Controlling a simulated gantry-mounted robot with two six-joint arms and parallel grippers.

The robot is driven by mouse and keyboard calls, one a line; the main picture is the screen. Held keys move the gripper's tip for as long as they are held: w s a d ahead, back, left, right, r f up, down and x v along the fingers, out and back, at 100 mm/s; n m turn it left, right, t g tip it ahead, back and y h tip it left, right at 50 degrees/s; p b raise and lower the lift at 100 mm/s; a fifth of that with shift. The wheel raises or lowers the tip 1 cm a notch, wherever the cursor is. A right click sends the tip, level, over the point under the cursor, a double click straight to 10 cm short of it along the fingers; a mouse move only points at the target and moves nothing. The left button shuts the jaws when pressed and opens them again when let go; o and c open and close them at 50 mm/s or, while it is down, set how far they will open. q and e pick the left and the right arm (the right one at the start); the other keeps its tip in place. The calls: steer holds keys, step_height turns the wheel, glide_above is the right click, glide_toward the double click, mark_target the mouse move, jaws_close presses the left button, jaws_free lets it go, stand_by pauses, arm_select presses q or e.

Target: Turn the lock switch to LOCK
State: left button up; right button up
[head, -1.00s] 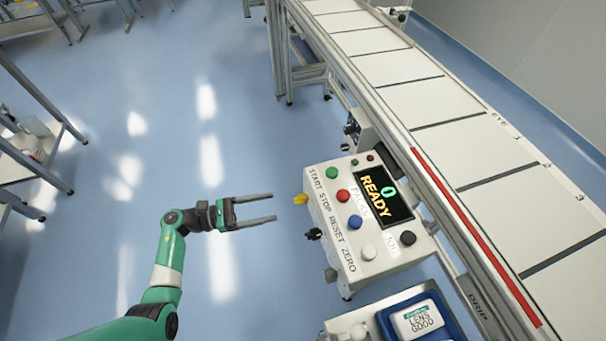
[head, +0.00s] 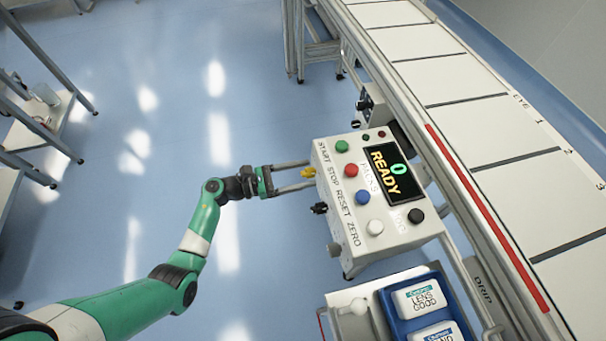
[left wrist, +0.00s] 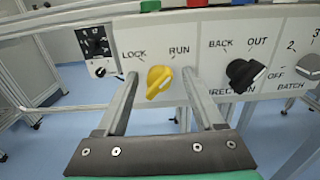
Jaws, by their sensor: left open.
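The lock switch is a yellow knob (left wrist: 159,82) on the front panel of the white control box (left wrist: 205,62), below the words LOCK and RUN. In the head view the yellow knob (head: 308,172) shows at the box's left side. My left gripper (head: 308,175) is open, its fingers reaching the panel. In the left wrist view the fingers of this gripper (left wrist: 165,90) stand on either side of the knob, with gaps on both sides. My right gripper is not in view.
A black BACK/OUT direction knob (left wrist: 245,74) sits just right of the yellow one. Buttons and a READY display (head: 394,172) are on top of the box. A conveyor (head: 480,130) runs behind it. A blue tray (head: 385,310) with packs stands nearby.

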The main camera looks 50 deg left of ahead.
arm_select(q)
steer(key=shift+w, duration=0.15)
jaws_close()
